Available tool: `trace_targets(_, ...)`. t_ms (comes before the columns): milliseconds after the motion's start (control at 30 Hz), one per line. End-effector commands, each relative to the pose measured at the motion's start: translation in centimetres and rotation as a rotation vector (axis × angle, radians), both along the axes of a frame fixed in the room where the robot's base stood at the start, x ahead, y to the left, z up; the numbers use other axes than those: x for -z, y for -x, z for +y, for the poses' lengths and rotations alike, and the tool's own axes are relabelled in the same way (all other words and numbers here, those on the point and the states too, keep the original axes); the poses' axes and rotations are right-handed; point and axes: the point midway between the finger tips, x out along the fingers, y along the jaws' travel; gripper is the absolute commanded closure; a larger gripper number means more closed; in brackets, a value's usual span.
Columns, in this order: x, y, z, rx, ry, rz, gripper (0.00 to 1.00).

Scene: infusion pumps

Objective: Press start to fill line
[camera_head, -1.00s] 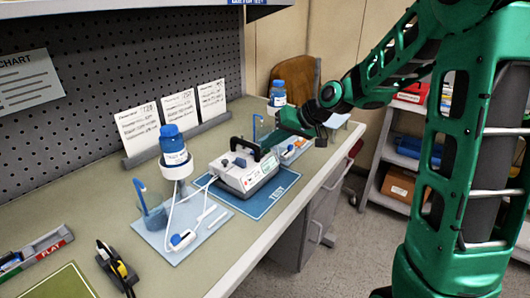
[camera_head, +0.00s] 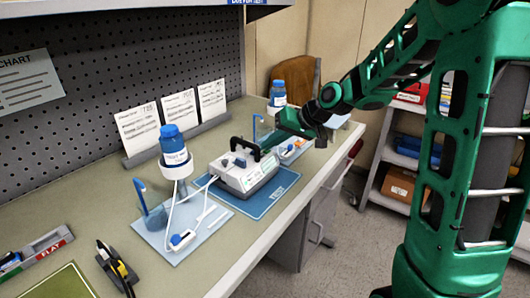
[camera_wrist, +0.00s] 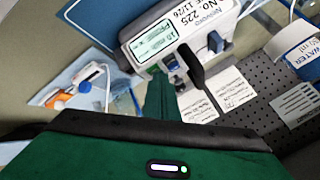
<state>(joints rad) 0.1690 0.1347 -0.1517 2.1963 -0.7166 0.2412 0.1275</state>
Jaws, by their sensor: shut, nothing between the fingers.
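The white infusion pump (camera_head: 240,178) stands on the blue mat (camera_head: 268,196) on the bench, its black carry handle (camera_head: 243,146) raised. The button labels are too small to read. My gripper (camera_head: 277,138) is behind and to the right of the pump, close above it. In the wrist view my gripper's green fingers (camera_wrist: 160,98) are together, pointing at the pump's panel, apparently just short of it.
A blue-capped bottle (camera_head: 173,146) stands in a holder left of the pump, with white tubing on a light blue tray (camera_head: 207,219). Another bottle (camera_head: 278,95) and tray stand behind. Printed cards (camera_head: 137,128) line the pegboard.

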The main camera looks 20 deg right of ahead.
Motion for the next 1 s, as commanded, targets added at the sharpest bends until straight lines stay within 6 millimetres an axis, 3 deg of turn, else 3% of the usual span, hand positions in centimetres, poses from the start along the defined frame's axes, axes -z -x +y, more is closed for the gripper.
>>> trace_targets(300, -1.4, 0.0, 0.0, -0.001, 0.001, -0.002, 1.00)
trace_targets(667, -1.7, 0.0, 0.0, 0.000, 0.000, -0.001, 1.00)
trace_targets(1000, -4.5, 0.0, 0.0, 0.000, 0.001, -0.003, 1.00)
